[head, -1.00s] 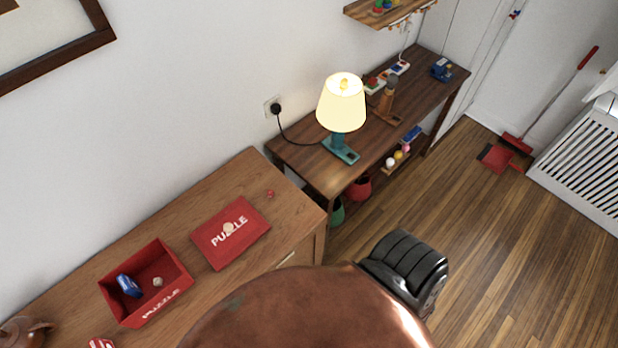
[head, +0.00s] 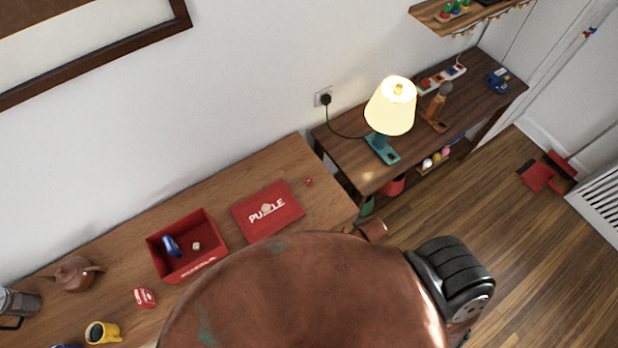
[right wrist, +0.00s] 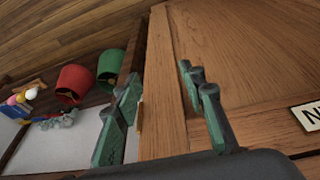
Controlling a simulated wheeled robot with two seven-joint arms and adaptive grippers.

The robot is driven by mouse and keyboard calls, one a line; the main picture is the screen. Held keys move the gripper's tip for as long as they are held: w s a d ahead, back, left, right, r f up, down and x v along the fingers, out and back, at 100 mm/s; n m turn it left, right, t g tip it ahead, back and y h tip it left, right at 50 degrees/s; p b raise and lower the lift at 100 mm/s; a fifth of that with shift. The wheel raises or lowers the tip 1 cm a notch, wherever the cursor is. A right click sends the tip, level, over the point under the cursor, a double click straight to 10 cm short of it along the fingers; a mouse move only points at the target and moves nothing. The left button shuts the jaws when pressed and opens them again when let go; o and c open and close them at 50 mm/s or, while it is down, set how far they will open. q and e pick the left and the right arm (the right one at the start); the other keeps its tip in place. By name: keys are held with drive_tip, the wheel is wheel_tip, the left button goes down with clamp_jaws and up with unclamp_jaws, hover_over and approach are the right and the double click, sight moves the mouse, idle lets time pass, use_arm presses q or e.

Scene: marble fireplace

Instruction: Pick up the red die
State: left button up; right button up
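A tiny red die (head: 309,182) lies on the wooden dresser top (head: 290,155) near its right end, just right of the red puzzle lid (head: 268,208). It is small, so its faces cannot be read. My right gripper (right wrist: 163,112) shows in the right wrist view with its green-padded fingers apart and nothing between them. It is over the side edge of wooden furniture, and no die shows in that view. My left gripper is not in view.
An open red puzzle box (head: 187,246) holds a blue item and a small pale piece. A lit lamp (head: 390,108) stands on the side table. Buckets (right wrist: 76,82) are below.

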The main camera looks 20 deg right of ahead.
wheel_tip(320, 180, up, 21)
drive_tip(key=w+a+t+p, duration=0.1)
drive_tip(key=w+p, duration=0.1)
drive_tip(key=p, duration=0.1)
drive_tip(key=n+g+y, duration=0.2)
drive_tip(key=n+y, duration=0.1)
drive_tip(key=n, duration=0.6)
hover_over(309, 180)
drive_tip(key=s+d, duration=0.1)
drive_tip(key=s, duration=0.2)
drive_tip(key=shift+w+d+p+x, duration=0.15)
drive_tip(key=shift+w+p+x, duration=0.1)
drive_tip(key=shift+x, duration=0.9)
drive_tip(key=shift+w+d+p+x, duration=0.15)
drive_tip(key=shift+w+p+x, duration=0.15)
drive_tip(key=shift+x, duration=0.9)
drive_tip(key=shift+w+d+p+x, duration=0.15)
drive_tip(key=shift+w+p+x, duration=0.1)
drive_tip(key=shift+x, duration=0.9)
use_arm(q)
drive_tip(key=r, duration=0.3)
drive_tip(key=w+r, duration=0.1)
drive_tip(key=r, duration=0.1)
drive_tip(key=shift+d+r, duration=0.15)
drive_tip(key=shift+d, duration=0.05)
use_arm(e)
drive_tip(key=shift+c, duration=0.5)
